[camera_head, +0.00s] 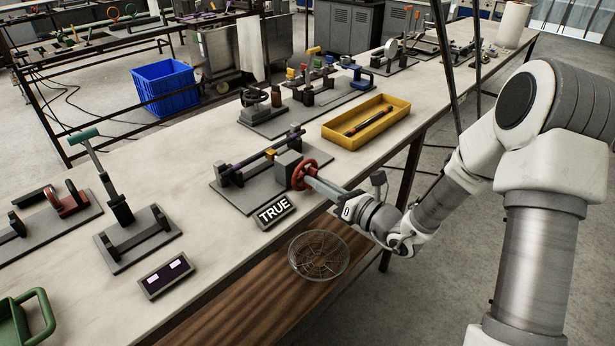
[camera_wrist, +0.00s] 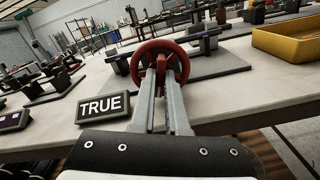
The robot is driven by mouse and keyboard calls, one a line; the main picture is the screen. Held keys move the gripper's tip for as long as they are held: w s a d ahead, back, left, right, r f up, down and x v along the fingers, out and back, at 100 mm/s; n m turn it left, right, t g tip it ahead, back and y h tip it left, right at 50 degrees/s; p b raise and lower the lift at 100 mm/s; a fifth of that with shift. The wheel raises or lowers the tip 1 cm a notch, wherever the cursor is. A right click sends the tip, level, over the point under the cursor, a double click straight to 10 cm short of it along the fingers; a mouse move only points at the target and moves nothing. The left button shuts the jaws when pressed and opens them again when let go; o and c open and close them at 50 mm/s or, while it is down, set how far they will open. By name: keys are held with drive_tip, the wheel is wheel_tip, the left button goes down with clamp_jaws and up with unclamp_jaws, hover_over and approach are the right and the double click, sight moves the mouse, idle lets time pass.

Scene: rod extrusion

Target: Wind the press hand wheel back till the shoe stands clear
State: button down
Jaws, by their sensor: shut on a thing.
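The press (camera_head: 289,167) stands on a grey base plate on the bench, with a dark rod lying along it to the left. Its red hand wheel (camera_head: 304,174) faces the bench's front edge. In the wrist view the red wheel (camera_wrist: 160,62) is straight ahead, upright. My gripper (camera_head: 312,180) reaches in from the front right. Its two long grey fingers (camera_wrist: 161,72) are shut on the wheel near its middle. The shoe is too small to tell apart, so I cannot see how far it stands from the rod.
A sign reading TRUE (camera_head: 274,211) stands just left of the wheel, close to my fingers. A yellow tray (camera_head: 366,122) lies behind to the right. A wire basket (camera_head: 318,255) sits below the bench edge. A green-handled lever tool (camera_head: 120,205) stands farther left.

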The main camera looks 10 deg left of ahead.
drive_tip(key=shift+f, duration=0.1)
drive_tip(key=shift+f+n+b, duration=0.1)
drive_tip(key=shift+n+b, duration=0.3)
drive_tip(key=shift+b, duration=0.1)
drive_tip(key=shift+n+b, duration=0.45)
drive_tip(key=shift+n, duration=0.15)
drive_tip(key=shift+n+b, duration=0.4)
drive_tip(key=shift+b, duration=0.1)
drive_tip(key=shift+n+b, duration=0.55)
drive_tip(key=shift+n, duration=0.05)
